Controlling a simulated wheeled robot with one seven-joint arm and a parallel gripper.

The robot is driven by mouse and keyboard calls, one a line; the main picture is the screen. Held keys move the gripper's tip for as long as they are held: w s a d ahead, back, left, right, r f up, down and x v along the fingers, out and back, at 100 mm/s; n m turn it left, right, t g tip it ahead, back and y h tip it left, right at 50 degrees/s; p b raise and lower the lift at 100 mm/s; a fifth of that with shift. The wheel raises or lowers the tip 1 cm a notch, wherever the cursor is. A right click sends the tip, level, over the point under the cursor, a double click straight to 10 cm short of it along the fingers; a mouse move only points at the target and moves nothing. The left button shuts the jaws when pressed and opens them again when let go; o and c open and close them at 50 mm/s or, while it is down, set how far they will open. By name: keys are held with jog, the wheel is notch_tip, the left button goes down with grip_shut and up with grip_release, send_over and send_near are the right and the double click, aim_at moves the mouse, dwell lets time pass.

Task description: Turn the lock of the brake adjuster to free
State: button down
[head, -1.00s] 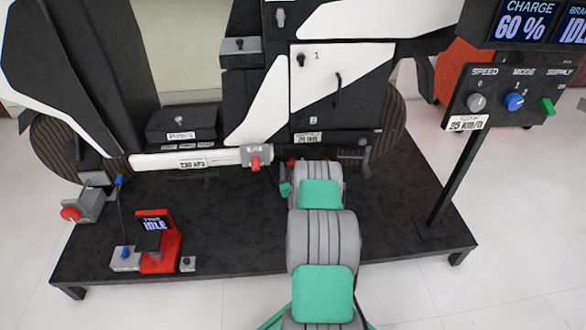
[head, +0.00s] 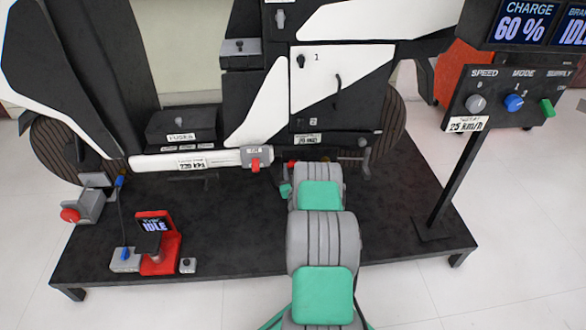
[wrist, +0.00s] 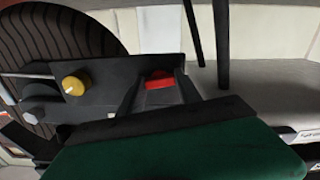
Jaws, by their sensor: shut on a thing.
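The brake adjuster is a dark block low beside the rear wheel, partly hidden behind my arm in the head view. In the wrist view a yellow knob (wrist: 74,86) sits on its dark housing (wrist: 115,72). To the right of this knob a small red lock piece (wrist: 159,81) shows between my fingers. My gripper (wrist: 160,92) is shut on this red piece, with its dark fingers on either side. The lock's markings and exact turn cannot be read. In the head view a red spot (head: 292,163) shows at the adjuster, and my fingers are hidden there.
A red stand with a screen (head: 156,240) is at the platform's front left. A post with a control panel (head: 508,98) stands at the right. The dark platform (head: 400,215) is bare between arm and post.

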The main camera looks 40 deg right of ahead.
jog(key=shift+f+m+b, duration=0.1)
jog(key=shift+m+b, duration=0.35)
jog(key=shift+m, duration=0.65)
jog(key=c, duration=0.8)
grip_release()
jog(key=shift+c, duration=0.2)
jog(key=p+v, duration=0.1)
jog(key=v, duration=0.6)
jog(key=shift+s+a, duration=0.3)
